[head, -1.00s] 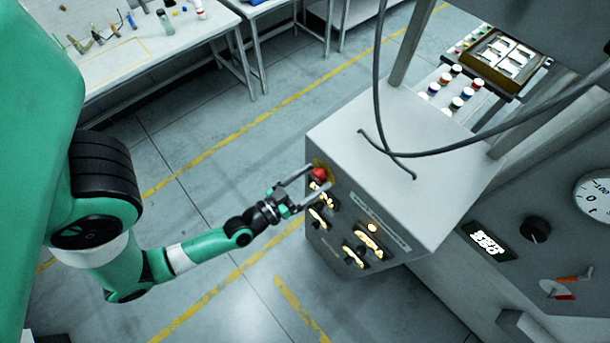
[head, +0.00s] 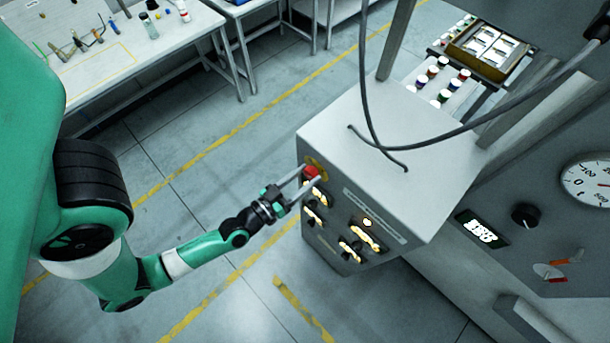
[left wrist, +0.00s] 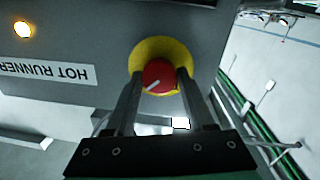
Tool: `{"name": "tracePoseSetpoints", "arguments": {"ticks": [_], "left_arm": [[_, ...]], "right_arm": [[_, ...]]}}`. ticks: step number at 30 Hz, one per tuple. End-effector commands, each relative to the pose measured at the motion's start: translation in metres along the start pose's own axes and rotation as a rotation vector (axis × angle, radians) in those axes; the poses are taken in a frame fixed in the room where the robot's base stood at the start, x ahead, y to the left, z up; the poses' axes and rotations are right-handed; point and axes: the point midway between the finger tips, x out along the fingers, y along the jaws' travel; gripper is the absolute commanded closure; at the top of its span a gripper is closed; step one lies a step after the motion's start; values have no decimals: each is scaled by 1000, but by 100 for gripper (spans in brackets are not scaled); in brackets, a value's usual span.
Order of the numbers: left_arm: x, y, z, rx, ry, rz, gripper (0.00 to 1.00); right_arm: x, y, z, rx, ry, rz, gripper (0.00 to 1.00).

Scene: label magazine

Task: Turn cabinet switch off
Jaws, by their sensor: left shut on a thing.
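The cabinet (head: 390,135) is a grey box with a sloped front panel carrying lit labels and several dark switches. A red knob (head: 311,172) on a yellow round plate sits at the panel's upper left corner. In the left wrist view the red knob (left wrist: 159,76) has a white line that runs at a slant, and the yellow plate (left wrist: 150,48) shows around it. My left gripper (head: 308,180) is at the knob, its two fingers on either side, shut on it. The wrist view shows the left fingertips (left wrist: 157,80) against the knob's sides. My right gripper is not in view.
Black cables (head: 378,150) lie over the cabinet's top. A machine panel with a gauge (head: 590,183) and a black dial (head: 525,215) stands at the right. A tray of bottles (head: 440,82) is behind. Open floor (head: 200,150) lies left of the cabinet.

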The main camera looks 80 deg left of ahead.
Motion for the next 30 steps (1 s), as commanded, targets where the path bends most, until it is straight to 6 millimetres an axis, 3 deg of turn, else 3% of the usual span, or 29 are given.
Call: {"name": "tracePoseSetpoints", "arguments": {"ticks": [11, 30], "left_arm": [[0, 0, 2, -211, 14, 2, 100], [0, 0, 2, -814, 50, 10, 100]], "right_arm": [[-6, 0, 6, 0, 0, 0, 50], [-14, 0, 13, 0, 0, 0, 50]]}}
